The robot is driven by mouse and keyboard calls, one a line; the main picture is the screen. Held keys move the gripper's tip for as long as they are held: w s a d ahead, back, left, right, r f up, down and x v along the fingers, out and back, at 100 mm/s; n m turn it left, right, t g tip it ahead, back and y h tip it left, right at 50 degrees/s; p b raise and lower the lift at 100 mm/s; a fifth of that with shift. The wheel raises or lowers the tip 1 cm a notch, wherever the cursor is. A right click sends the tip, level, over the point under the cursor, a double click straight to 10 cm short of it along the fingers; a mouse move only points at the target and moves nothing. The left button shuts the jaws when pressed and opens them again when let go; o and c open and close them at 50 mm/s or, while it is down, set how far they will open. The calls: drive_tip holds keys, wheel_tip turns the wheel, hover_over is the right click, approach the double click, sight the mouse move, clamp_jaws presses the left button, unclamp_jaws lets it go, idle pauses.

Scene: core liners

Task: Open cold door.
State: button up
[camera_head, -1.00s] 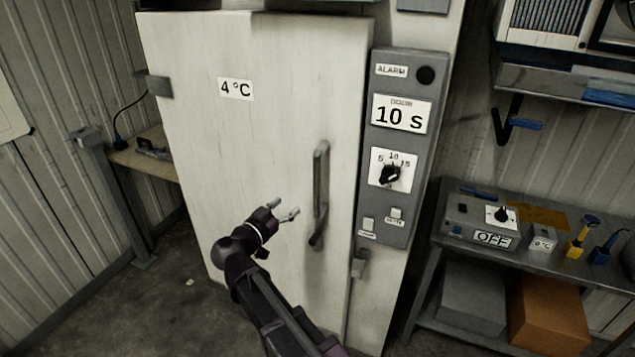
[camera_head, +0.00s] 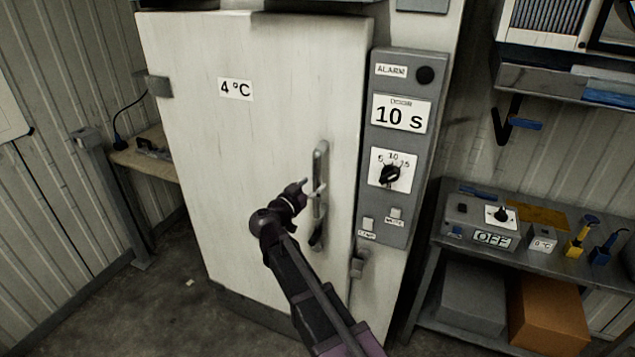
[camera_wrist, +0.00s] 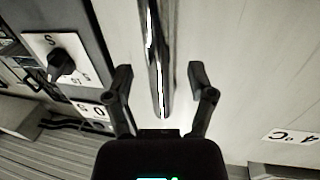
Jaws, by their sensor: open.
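The cold door (camera_head: 260,130) is a large white panel with a "4 °C" label, and it looks closed against its frame. Its metal handle (camera_head: 320,170) is an upright bar near the door's right edge. My gripper (camera_head: 313,190) is at the middle of the handle. In the wrist view, the handle (camera_wrist: 156,60) runs down between the two spread fingers of my gripper (camera_wrist: 160,88), with a gap on each side. The gripper is open. Part of the handle is hidden behind the gripper in the head view.
A grey control panel (camera_head: 403,150) with an alarm lamp, a "10 s" display and a dial is right of the door. A metal bench (camera_head: 570,262) with small devices stands at the right. A wooden shelf (camera_head: 135,158) is at the left.

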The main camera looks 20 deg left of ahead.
drive_tip(key=shift+x, duration=1.2)
clamp_jaws()
